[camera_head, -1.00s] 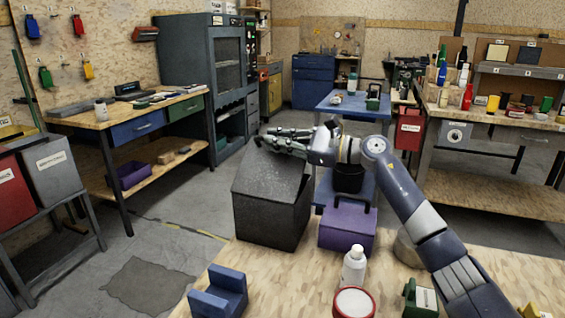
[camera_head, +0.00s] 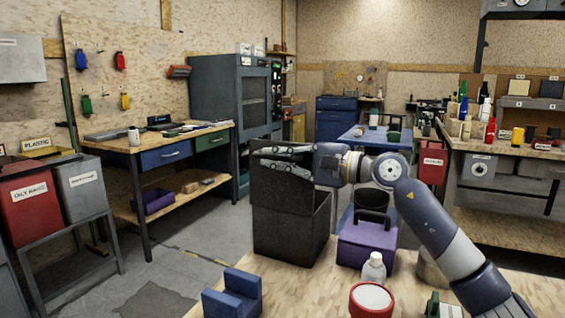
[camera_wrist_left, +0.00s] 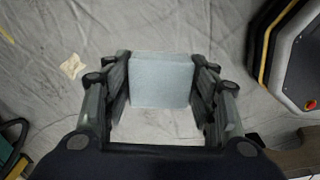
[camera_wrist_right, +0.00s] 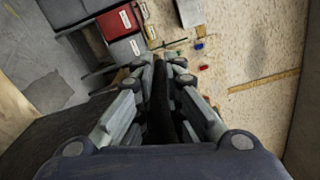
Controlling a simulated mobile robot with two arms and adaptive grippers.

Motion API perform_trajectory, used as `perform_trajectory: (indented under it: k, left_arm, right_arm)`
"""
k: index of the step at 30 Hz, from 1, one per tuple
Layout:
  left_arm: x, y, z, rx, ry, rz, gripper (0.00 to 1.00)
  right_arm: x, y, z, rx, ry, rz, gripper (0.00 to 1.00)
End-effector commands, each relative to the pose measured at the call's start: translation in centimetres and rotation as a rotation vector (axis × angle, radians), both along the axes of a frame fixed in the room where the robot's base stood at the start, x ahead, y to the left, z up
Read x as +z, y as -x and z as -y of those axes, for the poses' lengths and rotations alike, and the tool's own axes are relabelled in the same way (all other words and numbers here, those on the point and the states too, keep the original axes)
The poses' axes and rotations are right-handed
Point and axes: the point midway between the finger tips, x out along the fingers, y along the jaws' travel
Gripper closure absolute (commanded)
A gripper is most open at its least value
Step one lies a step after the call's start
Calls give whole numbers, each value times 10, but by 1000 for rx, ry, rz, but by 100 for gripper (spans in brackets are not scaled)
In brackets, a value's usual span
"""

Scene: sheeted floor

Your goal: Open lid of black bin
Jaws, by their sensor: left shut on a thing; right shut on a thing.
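My left gripper (camera_wrist_left: 161,80) shows only in the left wrist view. It is shut on a blue-grey block (camera_wrist_left: 161,80) above the grey floor sheet.
A purple box (camera_head: 366,243) stands just right of the bin. On the near worktable (camera_head: 325,290) are a white bottle (camera_head: 374,268), a red-rimmed tub (camera_head: 371,299) and a blue block-like holder (camera_head: 232,295). A red bin (camera_head: 30,203) and grey bin (camera_head: 82,187) stand at left.

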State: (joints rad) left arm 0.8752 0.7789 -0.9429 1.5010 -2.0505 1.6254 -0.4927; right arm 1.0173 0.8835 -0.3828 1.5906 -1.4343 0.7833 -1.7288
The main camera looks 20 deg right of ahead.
Motion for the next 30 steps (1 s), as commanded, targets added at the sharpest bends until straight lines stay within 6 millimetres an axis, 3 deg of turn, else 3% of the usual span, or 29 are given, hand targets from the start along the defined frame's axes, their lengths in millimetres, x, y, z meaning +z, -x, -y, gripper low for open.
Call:
perform_trajectory:
  k: [8,23,26,30]
  left_arm:
    - [-8,0,0,0,0,0,66]
    - [-8,0,0,0,0,0,66]
    - [-8,0,0,0,0,0,66]
    - [-8,0,0,0,0,0,66]
  right_arm:
    - [-10,9,-12,7,-12,-21,100]
    - [-8,10,-11,0,-9,-14,100]
    - [-7,10,-11,-1,-8,-13,75]
    - [-7,10,-10,-2,-7,-11,69]
